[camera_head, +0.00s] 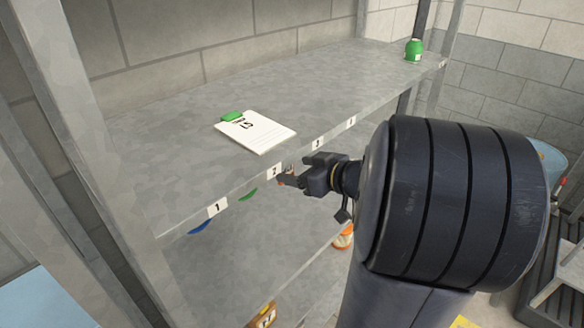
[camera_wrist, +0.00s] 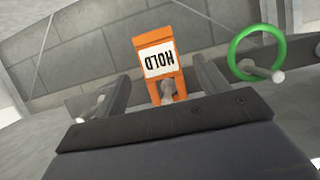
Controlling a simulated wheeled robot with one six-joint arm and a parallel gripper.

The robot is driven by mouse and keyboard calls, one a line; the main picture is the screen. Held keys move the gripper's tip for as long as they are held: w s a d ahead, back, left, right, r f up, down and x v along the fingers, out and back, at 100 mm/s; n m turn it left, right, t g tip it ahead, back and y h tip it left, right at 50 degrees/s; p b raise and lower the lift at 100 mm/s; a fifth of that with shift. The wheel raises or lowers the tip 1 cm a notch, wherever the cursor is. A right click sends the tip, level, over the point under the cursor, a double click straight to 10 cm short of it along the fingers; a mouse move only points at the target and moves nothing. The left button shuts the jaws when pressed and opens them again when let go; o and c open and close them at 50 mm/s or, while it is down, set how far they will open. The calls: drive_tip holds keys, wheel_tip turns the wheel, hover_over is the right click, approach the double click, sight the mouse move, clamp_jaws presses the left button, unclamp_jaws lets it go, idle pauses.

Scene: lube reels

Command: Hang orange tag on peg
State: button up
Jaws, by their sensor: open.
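The orange tag (camera_wrist: 172,82) has a white label reading HOLD, which appears upside down in the wrist view. A grey peg (camera_wrist: 167,90) shows at the tag's hole end, and the tag appears to hang on it. My gripper (camera_wrist: 164,76) is open, with one finger on each side of the tag and visible gaps between. In the head view my gripper (camera_head: 287,179) is at the shelf's front edge, just below number plate 2 (camera_head: 274,171). Little of the tag shows there.
A green ring (camera_wrist: 234,66) hangs on a neighbouring peg (camera_wrist: 265,73). A blue ring (camera_head: 200,227) hangs under plate 1 (camera_head: 217,207). A clipboard (camera_head: 262,133) and a green container (camera_head: 413,51) are on the upper shelf (camera_head: 180,110). An orange-and-white item (camera_head: 344,236) is below.

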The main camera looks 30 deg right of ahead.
drive_tip(key=v, duration=0.8)
drive_tip(key=shift+w+a, duration=0.1)
drive_tip(key=b+x, duration=0.1)
drive_tip(key=x, duration=0.8)
drive_tip(key=shift+w, duration=0.35)
drive_tip(key=shift+a, duration=0.1)
